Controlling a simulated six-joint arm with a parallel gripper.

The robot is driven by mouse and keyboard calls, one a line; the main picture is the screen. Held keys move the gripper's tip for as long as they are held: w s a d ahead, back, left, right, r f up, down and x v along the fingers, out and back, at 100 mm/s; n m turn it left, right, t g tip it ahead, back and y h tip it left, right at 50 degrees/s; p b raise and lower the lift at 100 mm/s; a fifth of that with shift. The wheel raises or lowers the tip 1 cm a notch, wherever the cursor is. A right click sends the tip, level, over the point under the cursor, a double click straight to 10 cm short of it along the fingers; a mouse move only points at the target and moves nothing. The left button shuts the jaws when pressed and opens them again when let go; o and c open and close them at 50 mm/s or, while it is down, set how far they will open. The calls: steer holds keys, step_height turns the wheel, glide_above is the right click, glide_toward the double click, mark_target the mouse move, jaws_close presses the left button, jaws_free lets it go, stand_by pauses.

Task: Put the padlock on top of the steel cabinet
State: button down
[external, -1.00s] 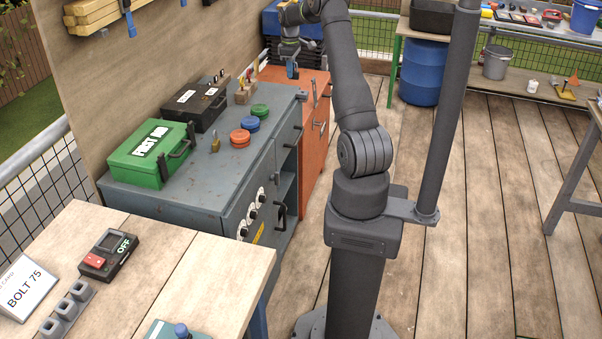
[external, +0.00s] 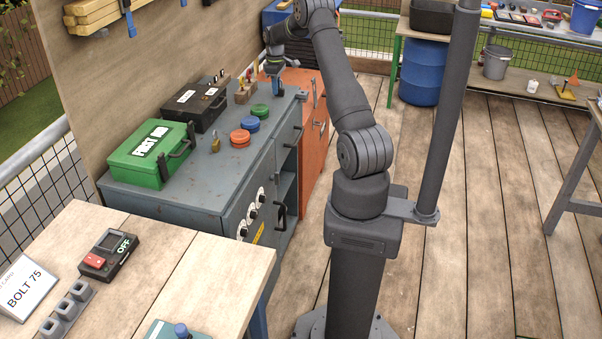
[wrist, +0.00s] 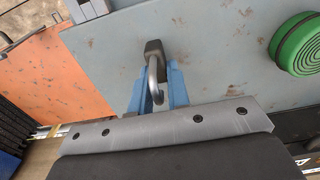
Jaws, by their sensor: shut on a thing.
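My gripper (external: 274,70) is over the far end of the grey-blue steel cabinet (external: 190,190), close to the orange cabinet. In the wrist view its blue fingers (wrist: 156,88) are shut on the shackle of a dark padlock (wrist: 153,47). The silver shackle lies between the fingers, and the dark body points away from my wrist. Grey cabinet top lies behind the padlock; I cannot tell whether they touch. A small brass-coloured padlock (external: 215,146) stands on the cabinet top beside the red-orange disc.
The cabinet top carries a green first aid box (external: 150,155), a black case (external: 195,105), a red-orange disc (external: 240,137), a blue disc (external: 250,123) and a green disc (external: 260,111). A wooden holder (external: 244,92) stands near my gripper. The orange cabinet (external: 312,130) adjoins.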

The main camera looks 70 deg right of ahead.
steer(key=shift+f, duration=0.15)
steer(key=c, duration=1.4)
jaws_free()
steer(key=shift+o, duration=0.2)
step_height(320, 180, up, 12)
steer(key=shift+r, duration=0.2)
